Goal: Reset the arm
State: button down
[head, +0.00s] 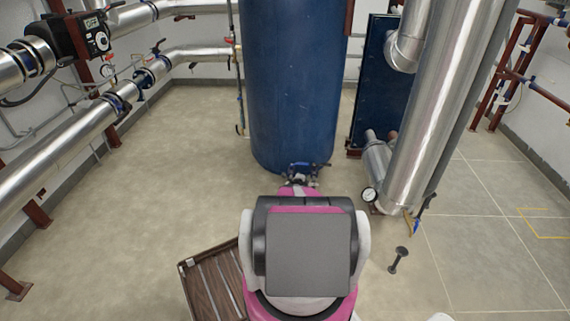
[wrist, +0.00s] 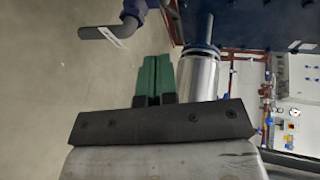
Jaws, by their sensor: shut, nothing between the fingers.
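My gripper shows in the wrist view as two green fingers (wrist: 153,60) pressed together side by side, with nothing between them. They extend from a dark bar at the bottom of that view. In the head view my pink, white and grey arm is at the bottom centre, folded in front of the blue tank. It hides what lies behind it, and I cannot make out the fingers there. In the wrist view a silver pipe (wrist: 198,75) stands just right of the fingers, with a small gap between them in the picture.
A large blue tank (head: 295,80) stands ahead. Silver pipes (head: 70,140) run along the left. A brown slatted tray (head: 188,275) is at lower left. A small dark object (head: 398,260) is on the floor.

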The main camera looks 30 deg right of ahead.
jog(key=w+a+r+n+t+y, duration=0.1)
jog(key=w+a+r+n+y, duration=0.3)
jog(key=a, duration=0.4)
jog(key=w+a+r+n+t+y, duration=0.1)
jog(key=a+r+n+t+y, duration=0.1)
jog(key=a+r+n, duration=0.35)
jog(key=s+a+r+n+g+y, duration=0.1)
jog(key=a+r+n+y, duration=0.3)
jog(key=a, duration=0.6)
jog(key=s+a+r+n+g+y, duration=0.1)
jog(key=s+a+r+n+y, duration=0.15)
jog(key=a+r, duration=0.6)
jog(key=s+a+r+n+g, duration=0.4)
jog(key=s+a+r+n, duration=0.2)
jog(key=s+a, duration=0.4)
jog(key=s+a+r+n+g, duration=0.5)
jog(key=s+a+r+n, duration=0.2)
jog(key=s+a, duration=0.3)
jog(key=shift+s, duration=0.6)
